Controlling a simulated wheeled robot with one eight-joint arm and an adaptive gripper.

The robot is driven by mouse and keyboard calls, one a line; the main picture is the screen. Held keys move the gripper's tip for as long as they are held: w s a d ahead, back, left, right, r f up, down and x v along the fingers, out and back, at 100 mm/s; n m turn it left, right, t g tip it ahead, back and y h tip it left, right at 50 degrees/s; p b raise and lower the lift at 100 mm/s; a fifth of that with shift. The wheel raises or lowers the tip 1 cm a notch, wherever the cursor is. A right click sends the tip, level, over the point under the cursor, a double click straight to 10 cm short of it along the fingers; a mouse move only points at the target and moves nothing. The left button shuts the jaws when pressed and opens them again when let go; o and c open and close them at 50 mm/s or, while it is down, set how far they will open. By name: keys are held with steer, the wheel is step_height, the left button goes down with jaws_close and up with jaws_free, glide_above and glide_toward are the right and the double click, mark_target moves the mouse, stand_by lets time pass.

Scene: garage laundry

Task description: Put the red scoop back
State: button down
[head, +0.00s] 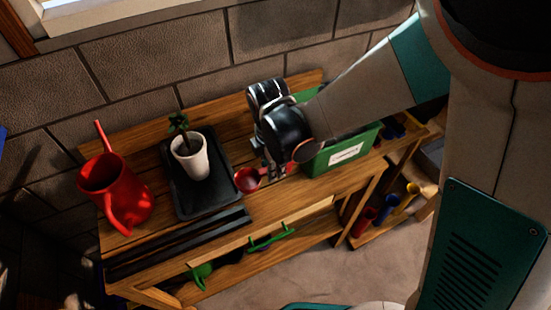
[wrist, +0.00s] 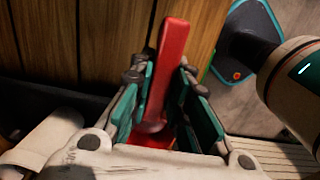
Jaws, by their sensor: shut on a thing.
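The red scoop (head: 247,180) shows its round bowl in the head view, over the wooden bench just right of the black tray. In the wrist view its long red handle (wrist: 170,65) stands up between the finger pads. My gripper (wrist: 160,85) is shut on the scoop, with one teal pad on each side of the handle. In the head view my gripper (head: 272,172) is over the bench, left of the green bin, partly hidden by my own wrist. I cannot tell whether the scoop touches the bench top.
A white pot with a plant (head: 190,157) stands on the black tray (head: 182,203). A red watering can (head: 115,190) is at the left. The labelled green bin (head: 340,157) is close to my wrist. Red, blue and yellow items (head: 385,208) sit low at the right.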

steer(key=shift+f+b, duration=1.3)
steer(key=shift+f, duration=0.75)
steer(key=shift+f, duration=0.2)
steer(key=c, duration=1.5)
jaws_free()
steer(key=r+p, duration=0.1)
steer(key=r, duration=0.3)
steer(key=r+p, duration=0.2)
steer(key=r, duration=0.2)
steer(key=r+p, duration=0.1)
steer(key=r, duration=0.3)
steer(key=shift+s+a+r, duration=0.15)
steer(key=shift+s+r, duration=0.1)
steer(key=shift+r, duration=0.05)
